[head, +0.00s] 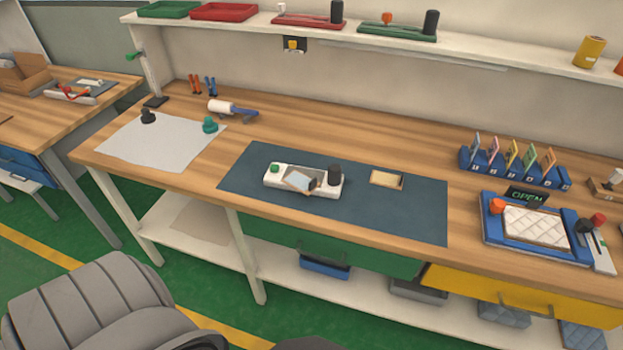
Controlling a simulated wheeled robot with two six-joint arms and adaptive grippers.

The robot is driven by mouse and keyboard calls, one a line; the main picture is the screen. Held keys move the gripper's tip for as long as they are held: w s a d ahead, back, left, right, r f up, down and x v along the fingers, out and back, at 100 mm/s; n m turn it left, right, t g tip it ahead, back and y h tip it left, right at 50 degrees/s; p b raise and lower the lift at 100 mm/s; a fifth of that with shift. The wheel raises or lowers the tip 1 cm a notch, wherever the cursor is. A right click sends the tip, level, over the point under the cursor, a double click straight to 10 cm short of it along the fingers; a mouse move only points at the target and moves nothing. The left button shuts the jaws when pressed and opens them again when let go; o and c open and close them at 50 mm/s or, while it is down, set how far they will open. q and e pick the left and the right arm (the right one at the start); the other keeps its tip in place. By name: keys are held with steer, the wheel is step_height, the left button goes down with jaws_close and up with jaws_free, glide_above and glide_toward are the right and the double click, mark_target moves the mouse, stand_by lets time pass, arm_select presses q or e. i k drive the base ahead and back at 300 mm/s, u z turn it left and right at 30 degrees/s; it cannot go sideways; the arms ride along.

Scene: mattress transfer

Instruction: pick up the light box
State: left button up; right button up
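Nothing in view is plainly marked as the light box. A small dark sign with lit green OPEN letters (527,196) stands at the back edge of a blue tray (487,233) on the right of the bench. A white quilted mattress pad (535,228) lies in that tray. A shallow tan box (386,180) lies on the dark mat (415,215). A white open holder (325,191) with a tilted light panel (299,181) and a black knob sits left of it. Neither of my grippers is in view.
A blue rack of coloured cards (512,172) stands behind the sign. A grey cloth (150,145) with small knobs lies at the left. A shelf (450,50) with trays runs above the back. A grey chair (90,310) stands in front at the left. The mat's right part is clear.

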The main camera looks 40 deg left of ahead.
mark_target(331, 181)
steer(key=u, duration=1.05)
steer(key=k, duration=1.15)
steer(key=u, duration=0.75)
steer(key=i, duration=1.85)
steer(key=z, duration=0.7)
